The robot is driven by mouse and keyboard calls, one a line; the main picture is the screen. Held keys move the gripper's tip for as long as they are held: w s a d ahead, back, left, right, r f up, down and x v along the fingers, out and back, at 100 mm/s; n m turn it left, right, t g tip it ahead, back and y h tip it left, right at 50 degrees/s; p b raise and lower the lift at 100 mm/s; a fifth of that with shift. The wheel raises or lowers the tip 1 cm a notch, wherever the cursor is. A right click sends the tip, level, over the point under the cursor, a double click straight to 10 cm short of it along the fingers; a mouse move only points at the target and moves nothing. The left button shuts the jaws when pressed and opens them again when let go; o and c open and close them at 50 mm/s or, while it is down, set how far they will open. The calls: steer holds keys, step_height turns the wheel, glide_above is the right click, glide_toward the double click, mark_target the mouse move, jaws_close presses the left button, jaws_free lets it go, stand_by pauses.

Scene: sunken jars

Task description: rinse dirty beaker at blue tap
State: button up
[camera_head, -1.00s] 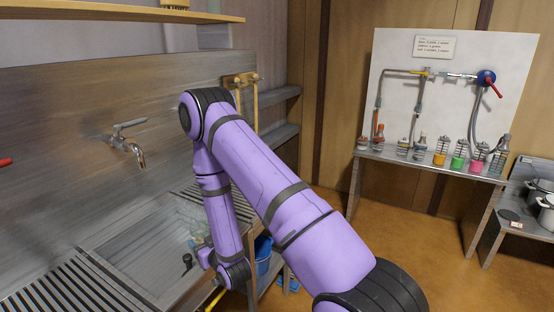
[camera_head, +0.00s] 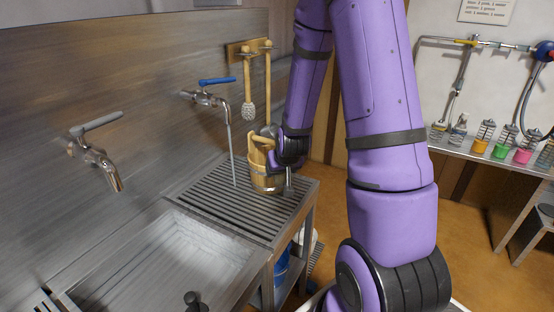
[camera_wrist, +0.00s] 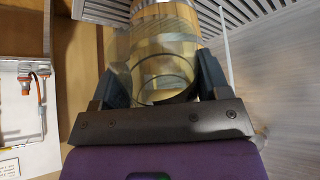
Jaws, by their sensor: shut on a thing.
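The blue tap (camera_head: 215,81), with a blue lever, is on the steel back wall. A thin pale stream (camera_head: 231,150), seemingly running water, falls from its spout onto the slatted drainboard (camera_head: 213,204). My gripper (camera_head: 276,158) is right of this stream, close to a wooden bucket (camera_head: 266,181) on the drainboard. In the wrist view my gripper (camera_wrist: 160,84) is shut on a clear glass beaker (camera_wrist: 150,78), with the bucket (camera_wrist: 162,22) seen behind and through it. I cannot make out the beaker in the head view, nor tell how dirty it is.
A grey-handled tap (camera_head: 100,150) overhangs the empty-looking steel sink (camera_head: 165,262) on the left. Brushes (camera_head: 248,90) hang from a wooden rack above the drainboard. A bench (camera_head: 475,148) with several coloured jars stands at the right.

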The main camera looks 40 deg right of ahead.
steer(key=shift+w+r, duration=0.2)
steer(key=w+a, duration=0.3)
steer(key=w, duration=0.5)
steer(key=w+a, duration=0.4)
steer(key=w, duration=0.5)
steer(key=shift+w+a, duration=0.1)
steer(key=shift+a, duration=0.05)
stand_by(0.6)
steer(key=shift+w+a, duration=0.15)
steer(key=shift+a, duration=0.15)
steer(key=shift+a, duration=0.1)
steer(key=shift+d, duration=0.55)
steer(key=shift+a, duration=0.55)
stand_by(0.5)
